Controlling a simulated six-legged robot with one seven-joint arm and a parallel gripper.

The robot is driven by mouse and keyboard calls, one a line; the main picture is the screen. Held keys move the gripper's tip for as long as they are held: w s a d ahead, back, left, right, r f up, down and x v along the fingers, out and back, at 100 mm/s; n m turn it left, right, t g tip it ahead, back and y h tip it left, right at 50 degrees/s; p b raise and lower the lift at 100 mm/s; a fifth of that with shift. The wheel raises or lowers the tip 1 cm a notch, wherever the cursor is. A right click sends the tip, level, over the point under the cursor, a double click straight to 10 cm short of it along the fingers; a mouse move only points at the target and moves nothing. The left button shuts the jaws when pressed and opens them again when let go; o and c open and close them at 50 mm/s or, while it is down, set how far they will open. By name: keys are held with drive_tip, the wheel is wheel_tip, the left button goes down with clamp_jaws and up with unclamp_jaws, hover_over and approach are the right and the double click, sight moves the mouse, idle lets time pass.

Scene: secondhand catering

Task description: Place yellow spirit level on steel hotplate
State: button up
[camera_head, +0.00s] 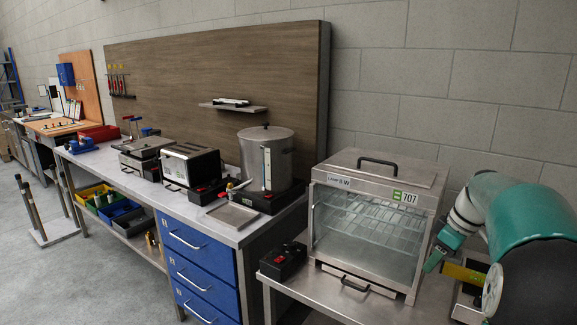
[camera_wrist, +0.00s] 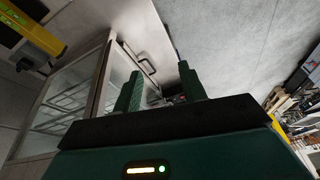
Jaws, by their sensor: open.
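The yellow spirit level (camera_head: 466,272) is at the lower right of the head view, beside the glass warming cabinet and partly hidden by my arm. A yellow bar, apparently the level, also shows at the top left of the wrist view (camera_wrist: 36,28). My gripper (camera_head: 436,260) is at the cabinet's right front, just left of the level. In the wrist view its two green fingers (camera_wrist: 160,88) stand apart with nothing between them. A low steel-topped unit (camera_head: 143,146) on the long bench may be the steel hotplate; I cannot tell for sure.
The glass cabinet (camera_head: 372,222) stands close to my gripper on a steel table (camera_head: 318,300), with a black switch box (camera_head: 283,262) at its left. The long bench holds a toaster (camera_head: 191,165), a large pot (camera_head: 266,160) and a flat steel tray (camera_head: 232,215).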

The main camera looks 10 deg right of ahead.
drive_tip(key=s+a+r+m, duration=0.1)
drive_tip(key=s+a, duration=0.2)
drive_tip(key=a, duration=0.6)
drive_tip(key=s+a+m+t+h, duration=0.1)
drive_tip(key=s+a, duration=0.2)
drive_tip(key=a, duration=0.6)
drive_tip(key=s+a+r+m+h, duration=0.1)
drive_tip(key=s+a, duration=0.3)
drive_tip(key=a, duration=0.6)
drive_tip(key=shift+r+m+t, duration=0.3)
drive_tip(key=shift+m, duration=0.3)
drive_tip(key=shift+m+t, duration=0.6)
drive_tip(key=shift+m, duration=0.1)
drive_tip(key=s+a+f, duration=0.1)
drive_tip(key=s, duration=0.1)
drive_tip(key=s+a+f, duration=0.1)
drive_tip(key=s+a, duration=0.1)
drive_tip(key=s+a+f, duration=0.1)
drive_tip(key=s+a, duration=0.1)
drive_tip(key=shift+c, duration=0.6)
drive_tip(key=shift+s+f, duration=0.1)
drive_tip(key=c, duration=0.7)
clamp_jaws()
